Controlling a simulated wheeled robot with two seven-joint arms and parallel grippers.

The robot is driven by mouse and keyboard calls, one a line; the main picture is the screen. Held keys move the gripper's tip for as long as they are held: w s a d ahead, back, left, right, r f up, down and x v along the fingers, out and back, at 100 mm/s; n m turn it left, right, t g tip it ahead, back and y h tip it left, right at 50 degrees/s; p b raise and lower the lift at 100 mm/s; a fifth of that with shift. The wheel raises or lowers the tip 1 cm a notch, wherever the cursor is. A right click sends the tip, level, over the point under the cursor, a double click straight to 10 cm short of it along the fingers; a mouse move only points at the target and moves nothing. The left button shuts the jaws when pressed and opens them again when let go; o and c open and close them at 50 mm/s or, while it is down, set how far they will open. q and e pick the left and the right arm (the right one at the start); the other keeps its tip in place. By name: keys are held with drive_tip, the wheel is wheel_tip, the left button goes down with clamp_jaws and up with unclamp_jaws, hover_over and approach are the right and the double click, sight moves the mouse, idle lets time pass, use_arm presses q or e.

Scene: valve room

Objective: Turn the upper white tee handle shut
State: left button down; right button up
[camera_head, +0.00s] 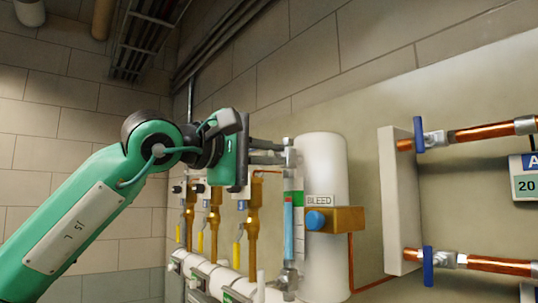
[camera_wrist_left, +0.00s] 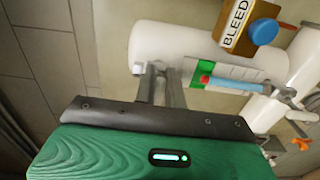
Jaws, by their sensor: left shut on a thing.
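The upper tee handle is mostly hidden between the fingers of my left gripper (camera_head: 281,153). It belongs to the metal fitting (camera_head: 290,158) at the top of the sight glass (camera_head: 289,215), which has a blue column and a green and white scale. My left gripper reaches in from the left with its fingers shut on the handle. The wrist view shows the two grey fingers (camera_wrist_left: 162,78) beside the white cylinder, with the handle barely showing. A lower white tee handle (camera_head: 261,284) sits at the bottom fitting of the sight glass. My right gripper is not in view.
A white cylinder (camera_head: 325,175) stands right behind the sight glass. A brass block with a blue knob (camera_head: 317,220) and a BLEED label sits in front of it. Brass valves with yellow levers (camera_head: 237,250) stand to the left. Blue-handled valves (camera_head: 419,135) on copper pipes are at right.

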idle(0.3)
use_arm(q)
drive_tip(key=c, duration=1.5)
unclamp_jaws()
drive_tip(key=shift+s+a+f, duration=0.1)
drive_tip(key=shift+s+a, duration=0.1)
drive_tip(key=shift+a, duration=0.05)
drive_tip(key=b+v, duration=0.5)
drive_tip(key=v, duration=0.8)
drive_tip(key=shift+s+a, duration=0.1)
